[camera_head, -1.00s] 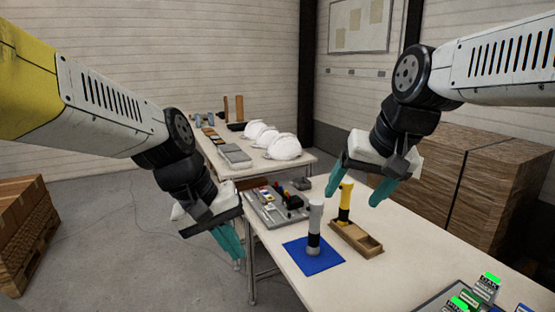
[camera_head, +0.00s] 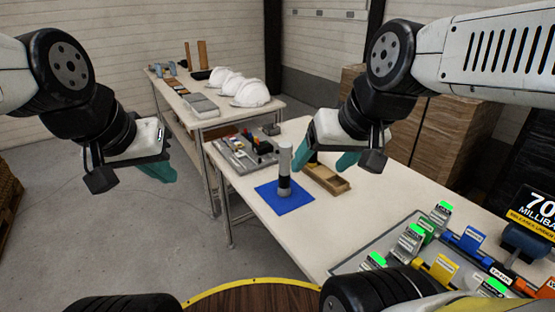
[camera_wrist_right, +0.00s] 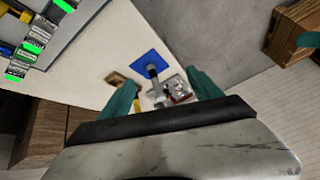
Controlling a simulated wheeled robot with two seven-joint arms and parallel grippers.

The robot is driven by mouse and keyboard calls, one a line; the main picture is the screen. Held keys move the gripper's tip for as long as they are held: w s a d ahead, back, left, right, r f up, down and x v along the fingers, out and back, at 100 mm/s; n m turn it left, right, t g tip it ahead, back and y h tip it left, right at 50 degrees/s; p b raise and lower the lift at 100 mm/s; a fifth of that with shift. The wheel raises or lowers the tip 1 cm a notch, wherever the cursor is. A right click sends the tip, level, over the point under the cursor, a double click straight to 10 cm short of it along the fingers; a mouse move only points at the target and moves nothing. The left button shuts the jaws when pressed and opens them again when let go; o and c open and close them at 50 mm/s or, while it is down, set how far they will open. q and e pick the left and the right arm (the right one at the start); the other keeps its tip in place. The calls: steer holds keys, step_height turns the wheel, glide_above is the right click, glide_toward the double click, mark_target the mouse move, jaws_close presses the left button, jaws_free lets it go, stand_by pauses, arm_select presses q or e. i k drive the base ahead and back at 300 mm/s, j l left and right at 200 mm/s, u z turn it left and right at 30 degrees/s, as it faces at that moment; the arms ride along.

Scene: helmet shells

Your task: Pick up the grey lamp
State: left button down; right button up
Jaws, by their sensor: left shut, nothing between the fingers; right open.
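The grey lamp (camera_head: 284,168), a grey cylinder with a black band low down, stands upright on a blue mat (camera_head: 271,203) on the near table. It also shows in the right wrist view (camera_wrist_right: 152,73), between the finger lines and some way beyond the fingertips. My right gripper (camera_head: 323,160) is open and empty, pointing down, just right of the lamp in the head view and apart from it. My left gripper (camera_head: 162,171) is shut and empty, left of the table over the floor.
A wooden tray (camera_head: 326,180) sits right of the mat; the yellow lamp (camera_wrist_right: 137,104) there is mostly hidden behind my right gripper in the head view. A grey parts tray (camera_head: 232,156) lies behind the mat. Labelled coloured items (camera_head: 443,268) fill the table's right. White helmets (camera_head: 251,94) stand farther back.

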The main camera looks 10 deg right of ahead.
mark_target(284, 148)
steer(key=i+j+z, duration=0.15)
steer(key=j+z, duration=0.2)
steer(key=j, duration=0.8)
steer(key=j+z, duration=0.4)
steer(key=j, duration=0.7)
steer(key=i+j+z, duration=0.1)
steer(key=j, duration=0.3)
steer(key=i+j+z, duration=0.15)
steer(key=j, duration=0.2)
steer(key=j+z, duration=0.1)
steer(key=j, duration=0.3)
